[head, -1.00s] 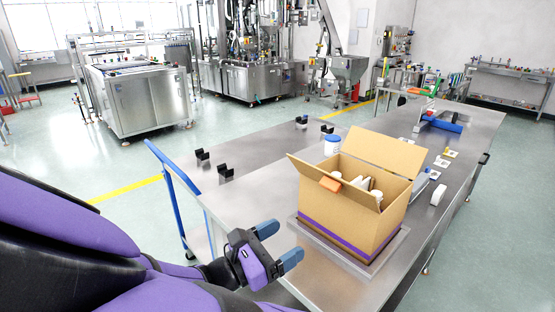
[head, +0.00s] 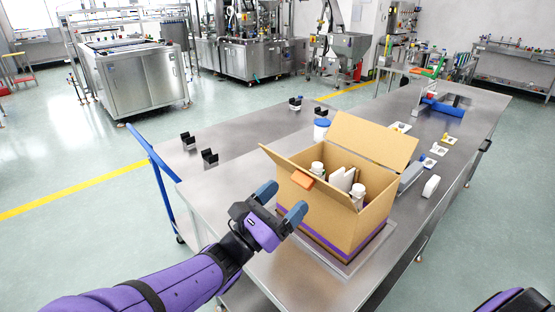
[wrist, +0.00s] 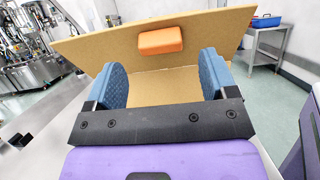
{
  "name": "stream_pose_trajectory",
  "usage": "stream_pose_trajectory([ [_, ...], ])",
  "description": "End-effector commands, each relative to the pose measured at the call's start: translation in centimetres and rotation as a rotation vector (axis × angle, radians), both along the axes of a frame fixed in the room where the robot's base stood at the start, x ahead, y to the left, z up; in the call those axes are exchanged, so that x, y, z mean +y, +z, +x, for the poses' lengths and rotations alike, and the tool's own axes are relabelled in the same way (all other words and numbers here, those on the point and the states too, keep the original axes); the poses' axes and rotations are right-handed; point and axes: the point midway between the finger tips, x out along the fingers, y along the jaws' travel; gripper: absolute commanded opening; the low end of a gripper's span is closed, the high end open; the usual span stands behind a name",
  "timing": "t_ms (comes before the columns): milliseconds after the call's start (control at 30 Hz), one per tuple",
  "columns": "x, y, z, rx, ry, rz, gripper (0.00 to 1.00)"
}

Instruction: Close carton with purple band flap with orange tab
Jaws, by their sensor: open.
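The open carton (head: 333,221) with a purple band (head: 327,248) around its lower part stands on a low metal tray (head: 372,250) on the steel table. Its near flap with the orange tab (head: 302,180) tilts outward; the tab also shows in the wrist view (wrist: 160,41). The far flap (head: 372,140) stands up. White bottles (head: 317,168) and a white boxy item (head: 342,179) are inside. My gripper (head: 280,202) is open and empty, close to the carton's near left side. In the wrist view the flap (wrist: 215,27) spans beyond my two blue fingers (wrist: 162,82); contact cannot be told.
Black holders (head: 209,158) stand at the table's left.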

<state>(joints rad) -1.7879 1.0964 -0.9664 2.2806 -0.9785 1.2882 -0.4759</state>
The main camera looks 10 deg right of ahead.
Motion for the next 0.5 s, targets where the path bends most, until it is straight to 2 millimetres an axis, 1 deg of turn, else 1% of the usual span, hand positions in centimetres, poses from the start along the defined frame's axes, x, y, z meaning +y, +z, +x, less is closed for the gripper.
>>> stream_pose_trajectory([
  [33, -0.7, 0.3, 0.4, -0.001, -0.003, -0.001, 0.79],
  [200, -2.3, 1.1, 1.5, 0.0, -0.001, 0.0, 0.79],
  [300, -2.9, 1.4, 1.9, 0.0, -0.001, 0.0, 0.79],
  [500, -3.2, 1.6, 2.1, 0.001, 0.0, 0.002, 0.79],
])
